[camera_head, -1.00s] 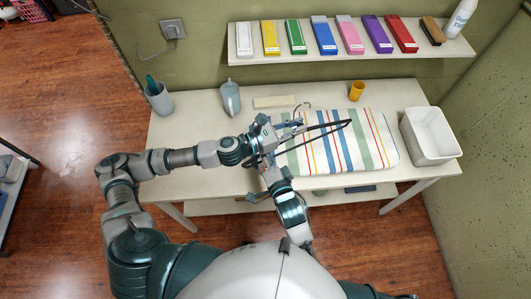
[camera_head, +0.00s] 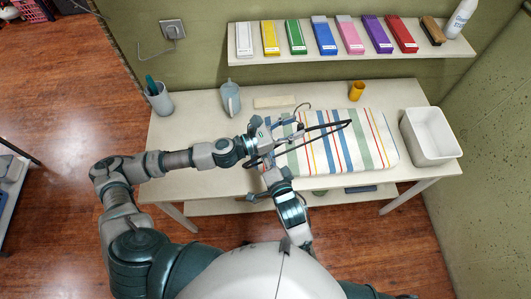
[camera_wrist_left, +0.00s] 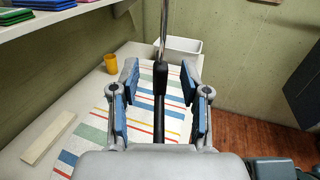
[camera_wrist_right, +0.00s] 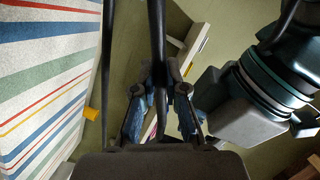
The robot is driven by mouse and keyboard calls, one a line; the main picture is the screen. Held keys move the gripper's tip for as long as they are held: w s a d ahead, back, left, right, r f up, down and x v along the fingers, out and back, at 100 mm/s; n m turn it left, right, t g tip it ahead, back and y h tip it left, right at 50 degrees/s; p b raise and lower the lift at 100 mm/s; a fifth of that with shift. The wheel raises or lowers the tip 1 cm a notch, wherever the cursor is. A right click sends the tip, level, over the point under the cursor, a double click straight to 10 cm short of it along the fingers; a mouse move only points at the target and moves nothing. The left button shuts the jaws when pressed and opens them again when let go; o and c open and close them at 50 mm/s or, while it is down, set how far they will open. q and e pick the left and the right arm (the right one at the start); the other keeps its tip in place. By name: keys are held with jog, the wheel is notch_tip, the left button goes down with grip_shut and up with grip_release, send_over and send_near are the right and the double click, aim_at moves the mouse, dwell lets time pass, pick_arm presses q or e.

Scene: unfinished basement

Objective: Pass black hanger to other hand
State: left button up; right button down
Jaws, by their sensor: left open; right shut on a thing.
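The black hanger (camera_head: 328,127) is held above the striped cloth on the table, its metal hook (camera_head: 303,106) toward the wall. My right gripper (camera_head: 270,168) is shut on the hanger near its left end. In the right wrist view, the hanger's black bar (camera_wrist_right: 157,50) runs between the right fingers (camera_wrist_right: 160,100). My left gripper (camera_head: 268,136) is open close beside the right one. In the left wrist view, the hanger's dark neck (camera_wrist_left: 160,78) and metal hook lie between the spread left fingers (camera_wrist_left: 160,85), apart from both pads. The grippers partly hide the hanger's left end.
The striped cloth (camera_head: 375,150) lies on the table (camera_head: 190,135). A white bin (camera_head: 432,158) stands at the right, a yellow cup (camera_head: 356,91) behind the cloth. A watering can (camera_head: 231,98) and grey cup (camera_head: 159,100) stand left. A shelf (camera_head: 350,50) with coloured boxes hangs above.

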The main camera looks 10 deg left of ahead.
pick_arm(q)
jog(key=v, duration=1)
jog(key=shift+s+a+f, duration=0.1)
jog(key=shift+a, duration=0.2)
jog(key=w+f+m+t, duration=0.2)
jog(key=w+m, duration=0.8)
jog(key=m, duration=0.4)
jog(key=w+f+m+t, duration=0.2)
jog(key=w+m+t, duration=0.1)
jog(key=w+m, duration=0.9)
jog(key=s+a+f+n+g+y, duration=0.25)
jog(key=s+f+g+y, duration=0.4)
jog(key=s+f, duration=3.15)
jog(key=s+a+f+m+g+y, duration=0.1)
jog(key=s+a+f+g+y, duration=0.3)
jog(key=f, duration=0.6)
jog(key=s+a+f+m+y, duration=0.1)
jog(key=s+a+f+y, duration=0.1)
jog(key=a+f, duration=0.6)
jog(key=s+d+f+m+g+y, duration=0.1)
jog(key=s+f+g, duration=0.1)
jog(key=s+f, duration=0.2)
jog(key=s+d+f+m+g, duration=0.1)
jog(key=s+f, duration=0.4)
jog(key=s, duration=0.6)
jog(key=shift+s+d+f+g+y, duration=0.2)
jog(key=shift+d+f+g+y, duration=0.25)
jog(key=shift+g, duration=0.3)
